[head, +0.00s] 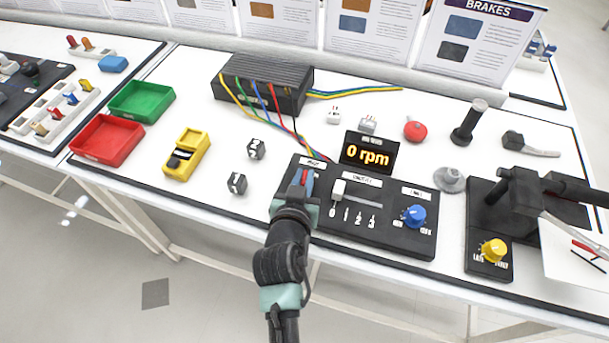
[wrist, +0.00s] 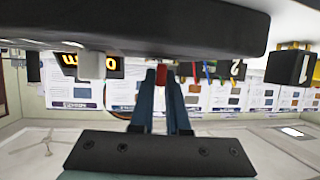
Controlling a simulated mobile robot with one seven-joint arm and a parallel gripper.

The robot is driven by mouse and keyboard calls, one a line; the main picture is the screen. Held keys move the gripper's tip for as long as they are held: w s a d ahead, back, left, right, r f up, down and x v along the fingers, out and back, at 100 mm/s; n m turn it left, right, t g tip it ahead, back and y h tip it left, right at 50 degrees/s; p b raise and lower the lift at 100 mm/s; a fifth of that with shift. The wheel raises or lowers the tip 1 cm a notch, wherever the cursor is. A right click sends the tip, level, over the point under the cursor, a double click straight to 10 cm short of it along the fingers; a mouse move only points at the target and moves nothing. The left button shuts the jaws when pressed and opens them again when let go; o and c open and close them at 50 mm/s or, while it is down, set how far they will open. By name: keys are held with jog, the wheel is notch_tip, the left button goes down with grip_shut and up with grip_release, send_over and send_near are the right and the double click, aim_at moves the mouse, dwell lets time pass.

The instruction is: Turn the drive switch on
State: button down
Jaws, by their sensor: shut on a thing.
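The black control panel (head: 375,235) lies at the table's front edge in the head view. The drive switch (head: 297,177) is a small red lever at the panel's left end, largely covered by my gripper (head: 303,186). In the wrist view the red switch tip (wrist: 161,75) shows between the close-set blue fingertips of my gripper (wrist: 162,84). My gripper is shut on it. The small display (head: 367,153) behind the panel reads 0 rpm. Which way the lever is tilted cannot be made out.
A white slider (head: 338,190) and a blue knob (head: 414,215) sit on the same panel, right of the switch. Small black blocks (head: 237,183) and a yellow meter (head: 187,154) lie to the left. A black box (head: 262,84) with coloured wires stands behind.

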jog(key=m+h+b, duration=0.2)
jog(key=b, duration=0.1)
jog(key=m+g+h+b, duration=0.1)
jog(key=b, duration=0.1)
jog(key=shift+w+a+f+h, duration=0.1)
jog(key=shift+a+f+h, duration=0.15)
jog(key=shift+h, duration=0.05)
jog(key=m+g+h+b, duration=0.2)
jog(key=m, duration=0.1)
jog(key=m+g+h+b, duration=0.1)
jog(key=h+b, duration=0.1)
jog(key=shift+r+m, duration=0.25)
jog(key=shift+m, duration=0.15)
jog(key=shift+d+g, duration=0.1)
jog(key=shift+g, duration=0.2)
jog(key=c, duration=0.9)
grip_release()
jog(key=p+v, duration=0.1)
jog(key=v, duration=1.2)
jog(key=shift+f, duration=0.15)
